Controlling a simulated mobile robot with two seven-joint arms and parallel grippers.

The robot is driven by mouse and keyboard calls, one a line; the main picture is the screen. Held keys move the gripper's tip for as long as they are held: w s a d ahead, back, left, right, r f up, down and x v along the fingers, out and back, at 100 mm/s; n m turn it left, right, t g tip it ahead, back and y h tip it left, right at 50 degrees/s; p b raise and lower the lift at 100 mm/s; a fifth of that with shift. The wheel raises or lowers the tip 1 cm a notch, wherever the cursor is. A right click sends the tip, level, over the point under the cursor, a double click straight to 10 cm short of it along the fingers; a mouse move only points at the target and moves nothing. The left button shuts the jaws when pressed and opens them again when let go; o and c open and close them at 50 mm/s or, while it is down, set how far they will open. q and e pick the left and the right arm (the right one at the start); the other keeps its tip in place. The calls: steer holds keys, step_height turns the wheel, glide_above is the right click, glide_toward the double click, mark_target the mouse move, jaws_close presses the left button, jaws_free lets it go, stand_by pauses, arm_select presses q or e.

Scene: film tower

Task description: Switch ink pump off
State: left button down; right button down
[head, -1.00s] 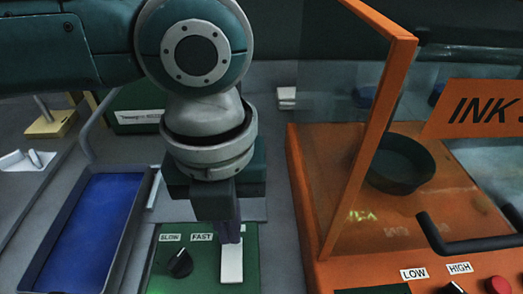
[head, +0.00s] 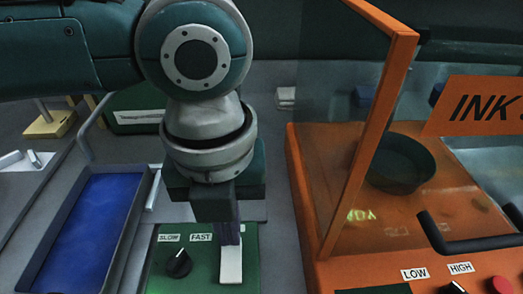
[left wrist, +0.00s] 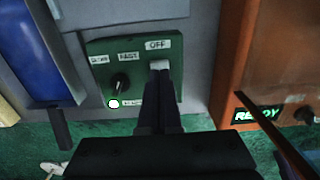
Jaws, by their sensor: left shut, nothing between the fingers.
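A green control panel (head: 205,278) has a black knob (head: 179,263) under SLOW and FAST labels. A white switch or plate (head: 231,266) sits to the knob's right. My left gripper (head: 229,240) is shut and empty, pointing down at the white piece. In the left wrist view the closed fingertips (left wrist: 160,75) are at the white piece (left wrist: 159,65), just below the OFF label (left wrist: 158,44). I cannot tell whether they touch it. A small round lamp (left wrist: 114,103) on the panel is lit. My right gripper is not in view.
An orange machine (head: 300,190) with a clear guard, an INK sign (head: 485,108) and LOW/HIGH labels stands close on the right. In the left wrist view its READY display (left wrist: 257,115) is lit. A blue tray (head: 85,225) lies left of the panel.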

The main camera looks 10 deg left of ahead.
arm_select(q)
steer(key=shift+f+b, duration=0.45)
steer(key=shift+f, duration=0.3)
stand_by(0.3)
step_height(320, 180, up, 7)
steer(key=p, duration=0.8)
steer(key=shift+r, duration=0.1)
